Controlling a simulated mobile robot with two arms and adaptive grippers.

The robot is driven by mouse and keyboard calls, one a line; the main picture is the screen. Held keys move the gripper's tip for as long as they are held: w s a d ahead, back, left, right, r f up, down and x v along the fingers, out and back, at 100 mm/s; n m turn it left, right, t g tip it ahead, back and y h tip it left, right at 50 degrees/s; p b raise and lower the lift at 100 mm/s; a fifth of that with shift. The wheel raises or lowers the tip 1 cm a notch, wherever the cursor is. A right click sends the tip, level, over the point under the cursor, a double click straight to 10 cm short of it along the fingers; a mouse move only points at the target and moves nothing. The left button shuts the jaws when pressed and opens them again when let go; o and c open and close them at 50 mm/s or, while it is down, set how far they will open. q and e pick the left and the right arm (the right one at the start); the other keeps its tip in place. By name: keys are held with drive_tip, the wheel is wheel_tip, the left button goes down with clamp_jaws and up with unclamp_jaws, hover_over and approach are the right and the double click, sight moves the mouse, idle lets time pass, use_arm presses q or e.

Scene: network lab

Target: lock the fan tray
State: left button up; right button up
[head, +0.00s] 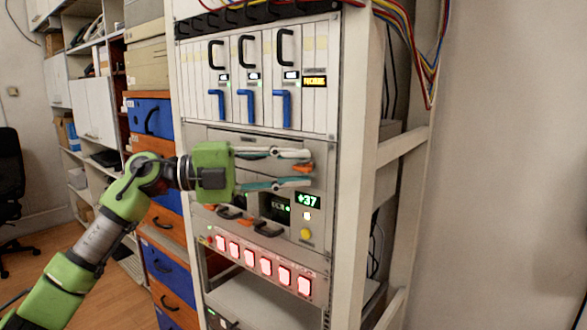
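The fan tray seems to be the grey unit (290,222) in the middle of the rack, partly hidden behind my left gripper. Its face has a green "+37" display (308,200), a yellow button (305,234) and black handles (268,229) low down. A small orange part (245,222) shows between the handles. Another orange part (303,168) shows by the fingertips. My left gripper (304,169) is in front of the unit's upper part, its two fingers apart and pointing right. Whether they touch the orange part cannot be told. My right gripper is out of view.
Above are upright modules with black handles and blue levers (281,107). Below is a row of lit red-white buttons (265,267). The rack's white post (352,180) stands close right of the fingertips. Blue and orange drawers (165,262) stand left of the rack.

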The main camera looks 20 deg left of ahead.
use_arm(q)
drive_tip(key=v, duration=1.2)
idle(0.5)
